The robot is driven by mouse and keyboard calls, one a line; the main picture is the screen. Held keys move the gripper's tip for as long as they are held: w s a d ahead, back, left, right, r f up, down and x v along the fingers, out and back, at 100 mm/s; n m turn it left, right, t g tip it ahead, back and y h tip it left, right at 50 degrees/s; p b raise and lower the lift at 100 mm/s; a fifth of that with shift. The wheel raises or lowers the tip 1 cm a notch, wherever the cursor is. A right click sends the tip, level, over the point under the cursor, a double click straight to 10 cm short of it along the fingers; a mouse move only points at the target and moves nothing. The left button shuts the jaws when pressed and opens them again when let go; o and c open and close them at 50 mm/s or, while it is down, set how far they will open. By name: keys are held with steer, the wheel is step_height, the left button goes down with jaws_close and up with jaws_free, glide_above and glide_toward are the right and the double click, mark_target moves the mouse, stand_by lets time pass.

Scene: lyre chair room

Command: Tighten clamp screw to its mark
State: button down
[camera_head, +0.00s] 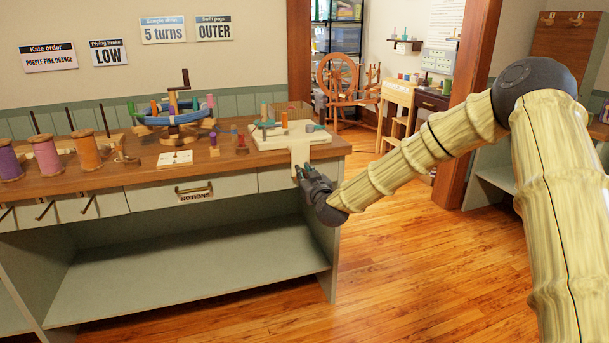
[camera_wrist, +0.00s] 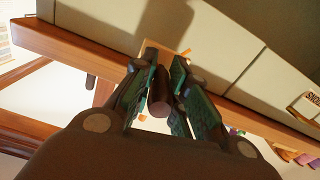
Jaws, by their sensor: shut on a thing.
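My gripper (camera_head: 302,171) is at the front edge of the wooden bench, below the pale clamp bracket (camera_head: 301,155) that hangs over the edge. In the wrist view my gripper (camera_wrist: 160,100) has its green-padded fingers on both sides of a dark brown round piece, apparently the clamp screw (camera_wrist: 160,97). The fingers are shut on it. Part of the pale bracket (camera_wrist: 152,47) shows behind it, with a small orange piece (camera_wrist: 186,52) beside it. I cannot make out for sure whether that is the mark. In the head view my gripper hides the screw.
The bench (camera_head: 236,168) carries a pale board (camera_head: 270,141) with small parts, a swift with colored pegs (camera_head: 175,115), and purple (camera_head: 8,161), pink (camera_head: 46,157) and orange (camera_head: 86,153) spools. A drawer (camera_head: 194,192) is close left of my gripper. The floor (camera_head: 430,270) to the right is clear.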

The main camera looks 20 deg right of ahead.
steer(key=m+p, duration=0.1)
steer(key=m, duration=0.2)
steer(key=shift+m, duration=0.4)
steer(key=m, duration=0.4)
steer(key=shift+f+m, duration=0.1)
steer(key=shift+m, duration=0.2)
steer(key=m, duration=0.3)
steer(key=shift+m, duration=0.3)
steer(key=shift+m+b, duration=0.35)
steer(key=shift+m, duration=1.95)
steer(key=c, duration=1.4)
jaws_free()
steer(key=shift+o, duration=0.2)
